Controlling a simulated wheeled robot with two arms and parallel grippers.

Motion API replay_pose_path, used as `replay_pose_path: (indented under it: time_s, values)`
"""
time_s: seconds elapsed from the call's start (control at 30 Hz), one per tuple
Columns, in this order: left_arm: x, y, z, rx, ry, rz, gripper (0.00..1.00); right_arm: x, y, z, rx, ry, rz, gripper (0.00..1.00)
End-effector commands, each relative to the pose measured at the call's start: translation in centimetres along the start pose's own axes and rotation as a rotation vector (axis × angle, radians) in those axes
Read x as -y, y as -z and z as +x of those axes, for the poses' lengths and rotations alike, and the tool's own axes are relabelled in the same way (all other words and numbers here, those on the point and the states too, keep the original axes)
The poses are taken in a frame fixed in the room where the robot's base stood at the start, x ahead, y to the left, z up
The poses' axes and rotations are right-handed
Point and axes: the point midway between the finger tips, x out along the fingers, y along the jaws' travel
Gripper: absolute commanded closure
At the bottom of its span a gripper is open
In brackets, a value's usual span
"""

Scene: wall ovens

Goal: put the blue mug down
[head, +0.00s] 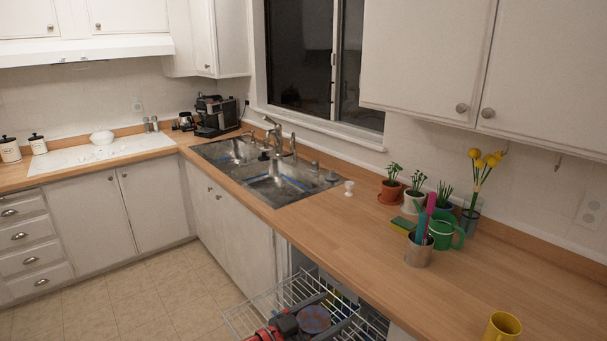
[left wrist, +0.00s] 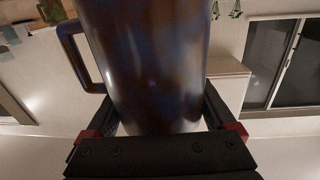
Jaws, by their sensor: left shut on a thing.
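The blue mug (head: 315,319) shows at the bottom of the head view, between the fingers of my left gripper (head: 338,309). In the left wrist view the mug (left wrist: 150,60) is large, dark and glossy with bluish patches. Its handle (left wrist: 75,55) points to the left. The left gripper is shut on the mug's body. In the head view the mug is in front of the counter edge, over or within a white wire rack (head: 262,305); I cannot tell its height above the rack. My right gripper is not in view.
A metal cup of utensils (head: 418,251), a green mug (head: 441,233), potted plants (head: 415,200) and a sponge (head: 402,225) stand at right. A yellow mug (head: 502,327) is nearer.

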Motion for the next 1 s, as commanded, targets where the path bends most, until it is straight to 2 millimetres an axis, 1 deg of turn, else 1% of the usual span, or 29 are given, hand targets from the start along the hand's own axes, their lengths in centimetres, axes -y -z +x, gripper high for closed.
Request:
replay_pose_path:
  time_s: [0.03, 0.07, 0.1, 0.13, 0.17, 0.2, 0.27, 0.3, 0.37, 0.4, 0.5, 0.6, 0.63, 0.7, 0.8, 1.0]
  values:
    - [1.0, -2.5, -1.0, 0.011, 0.087, -0.008, 0.86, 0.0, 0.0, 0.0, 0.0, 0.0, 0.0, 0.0]
    - [1.7, -3.6, -1.7, 0.012, 0.142, -0.008, 0.86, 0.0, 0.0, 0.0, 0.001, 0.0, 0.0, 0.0]
    - [2.6, -5.4, -2.9, 0.017, 0.218, -0.009, 0.86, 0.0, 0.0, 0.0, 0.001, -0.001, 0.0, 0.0]
    - [3.2, -6.5, -3.8, 0.02, 0.275, -0.007, 0.86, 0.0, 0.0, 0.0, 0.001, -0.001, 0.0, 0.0]
    - [3.8, -7.8, -4.8, 0.021, 0.333, -0.008, 0.86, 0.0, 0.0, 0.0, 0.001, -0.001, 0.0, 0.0]
    - [4.5, -9.3, -6.3, 0.023, 0.407, -0.007, 0.86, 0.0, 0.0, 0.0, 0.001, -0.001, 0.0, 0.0]
    - [5.1, -11.5, -8.7, 0.029, 0.513, -0.008, 0.86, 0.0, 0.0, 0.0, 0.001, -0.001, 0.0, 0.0]
    - [5.4, -12.8, -10.5, 0.032, 0.583, -0.006, 0.86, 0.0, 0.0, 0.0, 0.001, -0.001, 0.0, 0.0]
    - [5.7, -14.4, -13.3, 0.032, 0.683, -0.003, 0.86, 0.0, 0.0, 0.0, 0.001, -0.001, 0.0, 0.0]
    - [5.6, -15.4, -15.1, 0.036, 0.741, -0.004, 0.86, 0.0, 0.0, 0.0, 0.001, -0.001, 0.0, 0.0]
    - [5.4, -16.9, -19.0, 0.035, 0.862, -0.004, 0.86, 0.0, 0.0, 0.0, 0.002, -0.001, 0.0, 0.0]
    - [5.0, -17.5, -21.7, 0.033, 0.941, -0.003, 0.86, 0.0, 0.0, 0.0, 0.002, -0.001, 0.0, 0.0]
    - [4.8, -17.6, -22.3, 0.034, 0.956, -0.003, 0.86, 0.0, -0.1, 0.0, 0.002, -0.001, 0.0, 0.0]
    - [4.7, -17.7, -23.3, 0.033, 0.983, 0.0, 0.86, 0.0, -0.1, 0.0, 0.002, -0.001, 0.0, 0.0]
    - [4.6, -17.6, -23.9, 0.03, 1.002, 0.002, 0.86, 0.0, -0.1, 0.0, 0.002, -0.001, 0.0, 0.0]
    - [4.6, -17.6, -24.0, 0.03, 1.003, 0.003, 0.86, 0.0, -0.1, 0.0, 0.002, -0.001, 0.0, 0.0]
